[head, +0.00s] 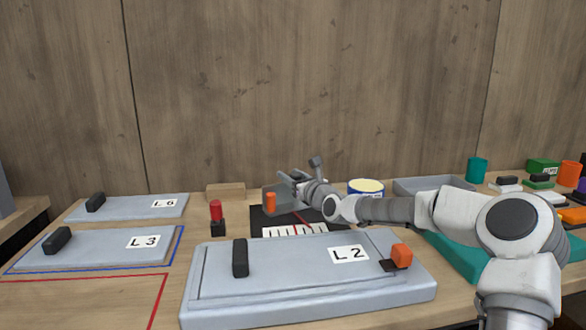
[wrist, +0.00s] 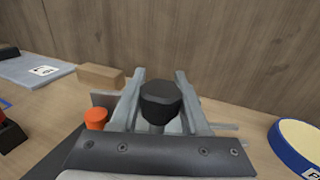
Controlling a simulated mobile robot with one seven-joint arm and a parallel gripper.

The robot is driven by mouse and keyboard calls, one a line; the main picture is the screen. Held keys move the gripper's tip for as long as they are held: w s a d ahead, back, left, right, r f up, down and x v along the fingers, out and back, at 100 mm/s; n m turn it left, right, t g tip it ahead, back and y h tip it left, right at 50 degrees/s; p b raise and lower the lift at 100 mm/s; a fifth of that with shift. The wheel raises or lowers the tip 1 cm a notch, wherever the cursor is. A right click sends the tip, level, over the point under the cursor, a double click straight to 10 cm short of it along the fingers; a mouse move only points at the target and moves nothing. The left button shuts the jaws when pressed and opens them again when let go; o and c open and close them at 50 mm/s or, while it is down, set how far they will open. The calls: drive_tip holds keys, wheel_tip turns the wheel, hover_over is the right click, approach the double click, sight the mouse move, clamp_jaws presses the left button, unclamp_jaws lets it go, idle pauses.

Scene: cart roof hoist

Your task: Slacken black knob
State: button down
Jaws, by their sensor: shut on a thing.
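The black knob (wrist: 161,98) is a dark faceted cap on a pale stem, seen between my two grey fingers in the wrist view. My gripper (wrist: 158,88) is shut on it, with one finger along each side. In the head view my gripper (head: 285,186) reaches left over a black base plate (head: 268,219) at the back of the table. The black knob is not clearly visible there, hidden by the gripper. An orange cylinder (head: 271,202) stands just left of my gripper; it also shows in the wrist view (wrist: 96,118). A white scale with a red pointer (head: 295,231) lies in front.
A large grey panel marked L2 (head: 310,306) with a black handle lies in front. Panels L3 (head: 100,249) and L6 (head: 130,207) lie left. A red-topped post (head: 216,212), a wooden block (head: 226,191) and a blue-rimmed tin (head: 366,188) stand nearby. The wooden wall rises behind.

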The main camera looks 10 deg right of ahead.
drive_tip(key=shift+s+a+f+n+g+y+p, duration=0.1)
drive_tip(key=shift+a+n+g+y+p, duration=0.35)
drive_tip(key=shift+y+p, duration=0.3)
drive_tip(key=shift+s+a+f+n+g+y+p, duration=0.1)
drive_tip(key=shift+a+n+g+y+p, duration=0.2)
drive_tip(key=shift+n+y+p, duration=0.35)
drive_tip(key=shift+s+r+n+g+y+p, duration=0.15)
drive_tip(key=shift+n+g+y+p, duration=0.55)
drive_tip(key=shift+n+g+y, duration=0.85)
drive_tip(key=n+g+y+p, duration=0.1)
drive_tip(key=p, duration=0.1)
drive_tip(key=n+g+y+p, duration=0.1)
drive_tip(key=y, duration=0.1)
drive_tip(key=shift+s+a+r+p, duration=0.2)
drive_tip(key=shift+p, duration=0.15)
drive_tip(key=g+p, duration=0.1)
drive_tip(key=n+g+y+p, duration=0.1)
drive_tip(key=shift+s+f+n+g+p, duration=0.15)
drive_tip(key=shift+s+n+g+p, duration=0.1)
drive_tip(key=shift+g+p, duration=0.1)
drive_tip(key=shift+s+a+f+n+g+y+p, duration=0.1)
drive_tip(key=shift+s+f+n+g+y+p, duration=0.1)
drive_tip(key=shift+n+g+y+p, duration=0.55)
drive_tip(key=shift+g, duration=0.3)
drive_tip(key=shift+c, duration=1.9)
unclamp_jaws()
drive_tip(key=shift+r, duration=0.1)
